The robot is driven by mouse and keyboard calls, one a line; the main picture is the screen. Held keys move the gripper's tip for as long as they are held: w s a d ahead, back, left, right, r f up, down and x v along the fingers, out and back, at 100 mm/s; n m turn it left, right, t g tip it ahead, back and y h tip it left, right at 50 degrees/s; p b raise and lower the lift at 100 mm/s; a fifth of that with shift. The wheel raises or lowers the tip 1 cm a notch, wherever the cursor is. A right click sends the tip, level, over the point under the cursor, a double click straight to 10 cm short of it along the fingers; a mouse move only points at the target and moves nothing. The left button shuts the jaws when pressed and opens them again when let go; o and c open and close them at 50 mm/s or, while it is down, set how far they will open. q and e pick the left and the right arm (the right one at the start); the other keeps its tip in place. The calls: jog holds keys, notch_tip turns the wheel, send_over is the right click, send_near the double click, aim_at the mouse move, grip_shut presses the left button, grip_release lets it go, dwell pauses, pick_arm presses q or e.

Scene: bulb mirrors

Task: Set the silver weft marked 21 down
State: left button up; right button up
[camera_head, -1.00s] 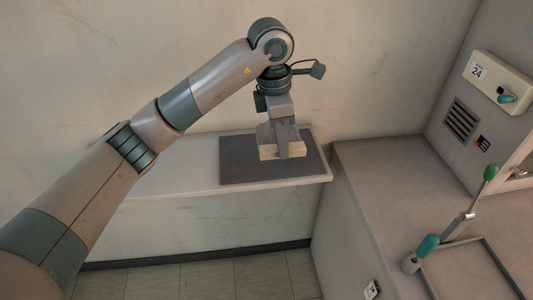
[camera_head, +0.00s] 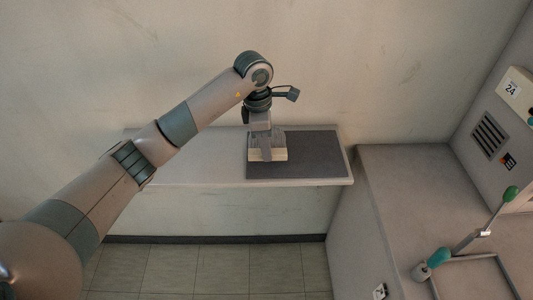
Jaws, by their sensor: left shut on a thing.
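My left gripper (camera_head: 266,151) points down over the left part of a dark grey mat (camera_head: 318,155). It is shut on a pale, cream-looking block (camera_head: 282,155), which I take for the weft. Its fingers cover the middle of the block, so only its ends show. No number 21 can be read on it. The block is level and very low over the mat; I cannot tell whether it touches. My right gripper is not in view.
The mat lies on a light wall shelf (camera_head: 200,171), whose left part is bare. To the right stands a grey bench (camera_head: 405,190) with a green-handled lever (camera_head: 470,238). A panel marked 24 (camera_head: 512,90) is at the far right. A wall is behind the shelf.

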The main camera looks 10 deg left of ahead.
pick_arm(q)
notch_tip(320, 180, down, 3)
jog(key=shift+r+p, duration=0.1)
jog(key=shift+p, duration=0.95)
jog(key=shift+f, duration=0.55)
jog(key=shift+f, duration=0.2)
jog(key=o, duration=1)
jog(key=shift+r, duration=0.2)
